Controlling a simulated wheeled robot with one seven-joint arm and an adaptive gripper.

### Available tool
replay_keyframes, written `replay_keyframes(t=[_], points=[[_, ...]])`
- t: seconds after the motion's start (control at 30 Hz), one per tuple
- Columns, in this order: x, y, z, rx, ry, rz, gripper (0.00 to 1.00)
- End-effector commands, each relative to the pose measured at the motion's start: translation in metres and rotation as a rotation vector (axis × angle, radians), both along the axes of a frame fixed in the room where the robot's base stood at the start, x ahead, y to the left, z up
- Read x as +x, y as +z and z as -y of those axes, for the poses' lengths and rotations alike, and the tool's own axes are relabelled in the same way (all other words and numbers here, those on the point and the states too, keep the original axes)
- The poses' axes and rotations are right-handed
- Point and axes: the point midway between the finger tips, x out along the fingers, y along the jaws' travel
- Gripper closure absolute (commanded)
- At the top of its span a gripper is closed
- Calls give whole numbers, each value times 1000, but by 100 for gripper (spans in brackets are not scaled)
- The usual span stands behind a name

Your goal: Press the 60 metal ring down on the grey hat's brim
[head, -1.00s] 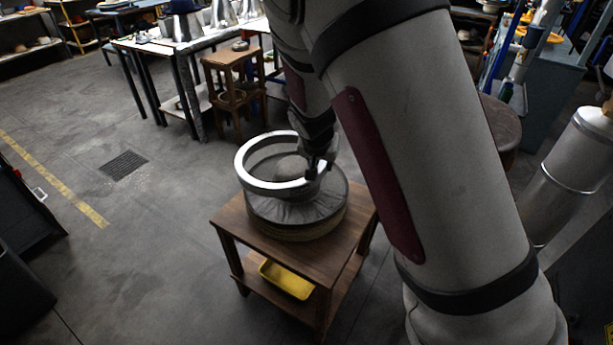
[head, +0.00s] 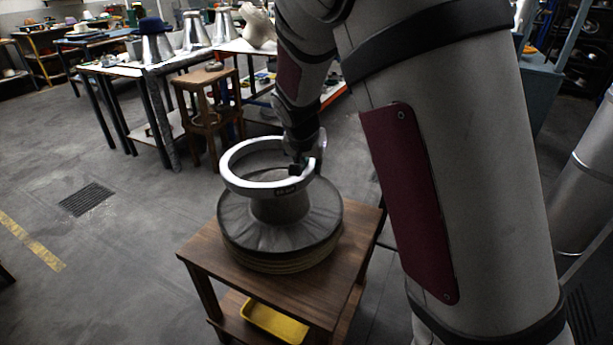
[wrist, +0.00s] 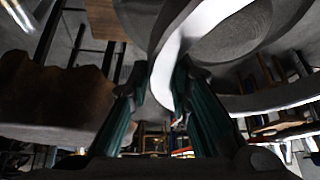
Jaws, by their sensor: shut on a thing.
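The metal ring (head: 238,184) is a bright, thick band with a small dark label on its near side, too small to read. It is held roughly level above the grey hat (head: 252,232), apart from the brim. The hat's crown stands under the ring, and its side shows between ring and brim. The hat lies brim down on a round stacked base. My gripper (head: 300,167) is shut on the ring's right side. In the wrist view the teal fingers of my gripper (wrist: 160,95) straddle the ring's wall (wrist: 172,50), with the rounded grey crown (wrist: 228,40) beyond.
The hat's base stands on a small wooden table (head: 205,255) with a yellow tray (head: 272,322) on its lower shelf. A wooden stool (head: 207,82) and a bench with metal hat forms (head: 158,48) stand behind.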

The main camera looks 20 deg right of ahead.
Motion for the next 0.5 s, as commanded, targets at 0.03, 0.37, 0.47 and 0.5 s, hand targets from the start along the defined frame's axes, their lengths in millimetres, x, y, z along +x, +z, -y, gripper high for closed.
replay_keyframes(t=[0.03, 0.37, 0.47, 0.5], points=[[8, -8, 2, 2, -7, 5, 100], [26, -30, 16, 7, -49, 10, 100], [29, -37, 20, 7, -61, 11, 100], [30, -38, 22, 8, -66, 11, 100]])
